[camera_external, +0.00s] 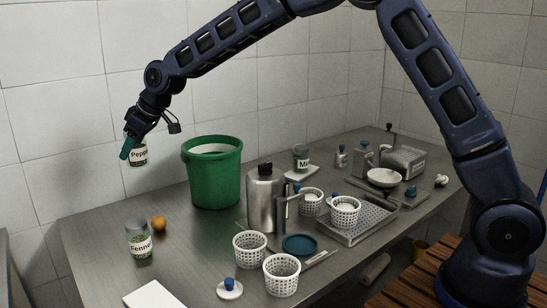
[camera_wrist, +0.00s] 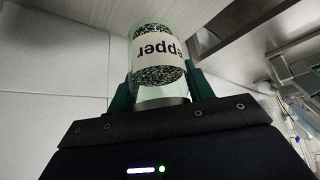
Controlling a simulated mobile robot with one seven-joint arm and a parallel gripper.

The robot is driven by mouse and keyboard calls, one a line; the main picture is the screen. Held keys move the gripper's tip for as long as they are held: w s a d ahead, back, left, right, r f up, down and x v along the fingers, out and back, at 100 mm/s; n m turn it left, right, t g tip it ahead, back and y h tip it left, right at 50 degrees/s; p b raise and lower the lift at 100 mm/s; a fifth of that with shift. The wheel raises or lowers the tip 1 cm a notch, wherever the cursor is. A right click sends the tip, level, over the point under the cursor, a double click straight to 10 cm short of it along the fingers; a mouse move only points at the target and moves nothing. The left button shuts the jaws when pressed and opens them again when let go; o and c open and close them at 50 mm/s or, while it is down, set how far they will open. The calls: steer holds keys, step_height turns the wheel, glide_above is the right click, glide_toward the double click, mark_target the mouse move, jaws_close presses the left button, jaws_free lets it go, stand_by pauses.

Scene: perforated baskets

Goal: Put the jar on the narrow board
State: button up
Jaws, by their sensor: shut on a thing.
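In the wrist view the same jar (camera_wrist: 158,62), with dark speckled contents, sits between the green fingers of my gripper (camera_wrist: 160,88). A thin narrow strip (camera_external: 319,259) lies near the front edge beside a blue round lid. A small pale board (camera_external: 297,175) lies under a jar labelled "Mi" at the back. I cannot tell which is the narrow board.
A jar labelled "Fennel" (camera_external: 139,243) and an orange ball (camera_external: 158,224) stand at the left. A tall green bucket (camera_external: 212,175) and metal canister (camera_external: 262,200) stand mid-table. Several white perforated baskets (camera_external: 282,276) and a white slab (camera_external: 153,295) are in front.

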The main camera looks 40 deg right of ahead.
steer(key=s+a+r+n+g, duration=0.1)
steer(key=s+a+n+g, duration=0.3)
steer(key=s, duration=0.7)
steer(key=s+a+r+n+g, duration=0.1)
steer(key=s+a+n, duration=0.2)
steer(key=s+n, duration=0.55)
steer(key=s+a+r+n+g, duration=0.1)
steer(key=s+a+n+g, duration=0.25)
steer(key=s, duration=1.05)
step_height(320, 180, down, 20)
steer(key=shift+f, duration=0.1)
steer(key=o, duration=1.1)
steer(key=shift+f, duration=0.1)
steer(key=v, duration=1.2)
steer(key=shift+s+d, duration=0.15)
steer(key=shift+d+m+t, duration=0.1)
steer(key=shift+m+t, duration=0.15)
steer(key=shift+m, duration=0.05)
